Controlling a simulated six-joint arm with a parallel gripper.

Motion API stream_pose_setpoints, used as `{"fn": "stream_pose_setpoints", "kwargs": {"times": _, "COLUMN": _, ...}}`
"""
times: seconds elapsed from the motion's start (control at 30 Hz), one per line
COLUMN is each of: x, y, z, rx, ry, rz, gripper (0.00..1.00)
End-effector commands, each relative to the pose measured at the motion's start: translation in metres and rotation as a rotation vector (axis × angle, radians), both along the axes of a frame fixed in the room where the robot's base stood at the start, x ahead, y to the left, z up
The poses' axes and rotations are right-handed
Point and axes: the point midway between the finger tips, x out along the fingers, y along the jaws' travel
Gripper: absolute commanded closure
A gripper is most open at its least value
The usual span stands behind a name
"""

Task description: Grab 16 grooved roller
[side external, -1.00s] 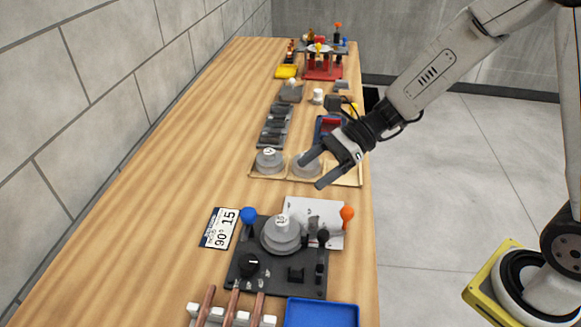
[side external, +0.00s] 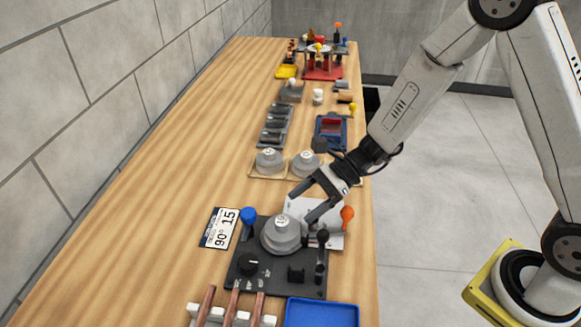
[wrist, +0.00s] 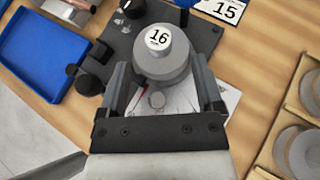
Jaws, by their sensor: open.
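The grooved roller labelled 16 (wrist: 160,50) is a grey stepped disc with a round white label on its knob. In the side view it (side external: 282,234) sits on the dark bending fixture (side external: 245,277). My gripper (side external: 298,208) is open and empty, just behind and to the right of the roller. In the wrist view the gripper (wrist: 160,85) has its two fingers apart, with the roller's near edge between or just beyond the fingertips. I cannot tell whether the fingers touch it.
Two more grey rollers (side external: 270,160) (side external: 306,162) sit in a wooden tray (side external: 261,176) behind. A blue-knobbed lever (side external: 248,215) and an orange-knobbed lever (side external: 347,214) flank the fixture. A blue tray (side external: 321,313) and copper tubes (side external: 234,302) are in front. A card reads 15 and 90° (side external: 220,228).

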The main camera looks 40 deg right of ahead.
Motion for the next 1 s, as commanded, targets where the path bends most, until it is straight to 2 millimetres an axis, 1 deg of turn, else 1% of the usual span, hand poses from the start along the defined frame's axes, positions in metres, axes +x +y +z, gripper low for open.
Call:
{"fn": "stream_pose_setpoints", "kwargs": {"times": 0.23, "x": 0.000, "y": 0.003, "z": -0.002, "rx": -0.001, "ry": 0.001, "rz": 0.001, "gripper": 0.15}}
{"fn": "stream_pose_setpoints", "kwargs": {"times": 0.33, "x": 0.001, "y": 0.008, "z": -0.005, "rx": 0.000, "ry": 0.001, "rz": 0.000, "gripper": 0.15}}
{"fn": "stream_pose_setpoints", "kwargs": {"times": 0.73, "x": 0.006, "y": 0.042, "z": -0.027, "rx": -0.002, "ry": 0.002, "rz": 0.003, "gripper": 0.15}}
{"fn": "stream_pose_setpoints", "kwargs": {"times": 1.0, "x": 0.008, "y": 0.046, "z": -0.028, "rx": -0.001, "ry": 0.001, "rz": 0.000, "gripper": 0.15}}
